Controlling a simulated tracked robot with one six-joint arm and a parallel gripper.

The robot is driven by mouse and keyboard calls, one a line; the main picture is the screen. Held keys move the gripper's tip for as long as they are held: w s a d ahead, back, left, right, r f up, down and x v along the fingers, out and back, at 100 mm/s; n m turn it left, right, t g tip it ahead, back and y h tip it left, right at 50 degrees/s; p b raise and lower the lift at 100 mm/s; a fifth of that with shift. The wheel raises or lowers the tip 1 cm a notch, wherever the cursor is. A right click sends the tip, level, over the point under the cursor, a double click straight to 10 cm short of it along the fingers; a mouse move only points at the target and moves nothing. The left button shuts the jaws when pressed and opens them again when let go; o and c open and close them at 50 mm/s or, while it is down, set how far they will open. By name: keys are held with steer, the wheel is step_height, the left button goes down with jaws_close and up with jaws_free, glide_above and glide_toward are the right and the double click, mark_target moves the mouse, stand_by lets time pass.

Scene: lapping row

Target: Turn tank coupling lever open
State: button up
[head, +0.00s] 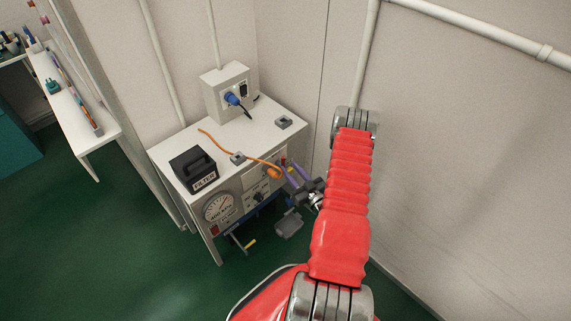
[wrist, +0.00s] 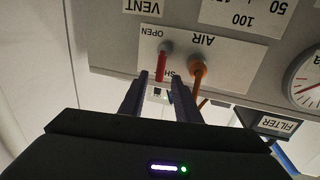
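The red coupling lever (wrist: 162,67) hangs from a grey pivot on the panel in the wrist view, which shows the lettering upside down. In the head view my gripper (head: 292,170) reaches the cabinet's front panel, where the lever is tiny.
On the white cabinet (head: 262,110) are a black FILTER box (head: 193,168), a socket box with a blue plug (head: 232,98) and small grey blocks (head: 284,122). A pressure gauge (head: 218,207) is on the front. A wall is close at right; the green floor is clear at left.

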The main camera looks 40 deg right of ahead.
steer(key=shift+w+d, duration=0.2)
steer(key=shift+w, duration=0.85)
steer(key=shift+w+d, duration=0.15)
steer(key=shift+w, duration=0.85)
jaws_close()
